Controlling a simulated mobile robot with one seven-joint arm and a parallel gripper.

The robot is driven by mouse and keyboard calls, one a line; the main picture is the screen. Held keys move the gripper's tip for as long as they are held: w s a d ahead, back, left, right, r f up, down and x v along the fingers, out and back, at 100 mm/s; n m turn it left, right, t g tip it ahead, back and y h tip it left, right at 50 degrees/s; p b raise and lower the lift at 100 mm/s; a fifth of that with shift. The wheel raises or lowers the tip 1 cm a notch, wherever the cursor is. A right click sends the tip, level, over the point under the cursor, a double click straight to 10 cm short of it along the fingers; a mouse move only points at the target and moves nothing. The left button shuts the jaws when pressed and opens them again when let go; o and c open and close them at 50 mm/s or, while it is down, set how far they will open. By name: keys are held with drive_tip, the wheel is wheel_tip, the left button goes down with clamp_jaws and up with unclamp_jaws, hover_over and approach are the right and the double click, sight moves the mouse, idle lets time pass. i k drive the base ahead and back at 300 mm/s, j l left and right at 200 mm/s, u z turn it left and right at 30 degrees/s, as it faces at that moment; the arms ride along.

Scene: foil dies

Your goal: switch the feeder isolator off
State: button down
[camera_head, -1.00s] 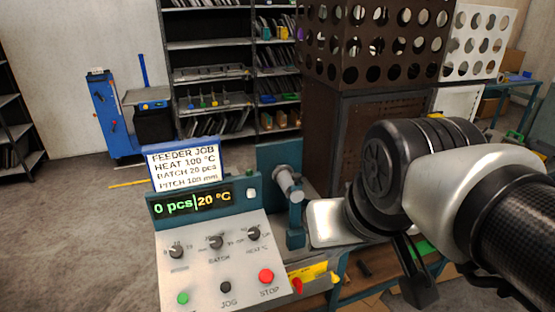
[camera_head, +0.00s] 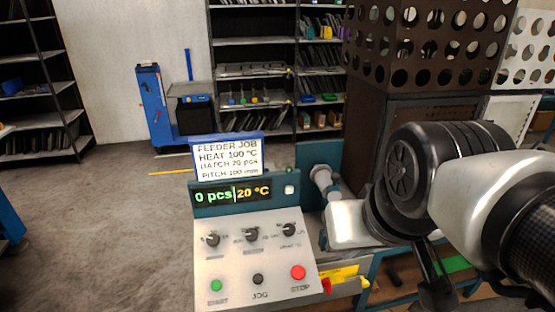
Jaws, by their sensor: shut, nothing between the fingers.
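The feeder's control panel (camera_head: 255,262) stands in the lower middle of the head view, with a lit display (camera_head: 232,195) reading 0 pcs and 20 °C. A red handle (camera_head: 327,286) by a yellow plate (camera_head: 338,273) at the panel's lower right looks like the isolator; its setting is too small to tell. My gripper (camera_head: 437,290) is at the lower right, partly hidden by my wrist. It is shut and empty, to the right of the red handle and apart from it in the picture.
The panel carries knobs, a green button (camera_head: 216,286), a black jog button (camera_head: 258,279) and a red stop button (camera_head: 298,272). A job card (camera_head: 227,158) stands above. A brown perforated cabinet (camera_head: 372,140) rises behind my arm. Open floor (camera_head: 110,230) lies left.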

sight(328, 288)
drive_tip(key=j+u, duration=0.25)
drive_tip(key=u, duration=0.15)
drive_tip(key=i+j+u, duration=0.1)
drive_tip(key=u, duration=0.3)
drive_tip(key=l+z, duration=0.35)
drive_tip(key=i+l+z, duration=0.1)
drive_tip(key=z, duration=0.25)
drive_tip(key=i+l+z, duration=0.15)
drive_tip(key=z, duration=0.2)
drive_tip(key=i+l, duration=0.1)
drive_tip(key=l, duration=0.55)
drive_tip(key=i, duration=0.05)
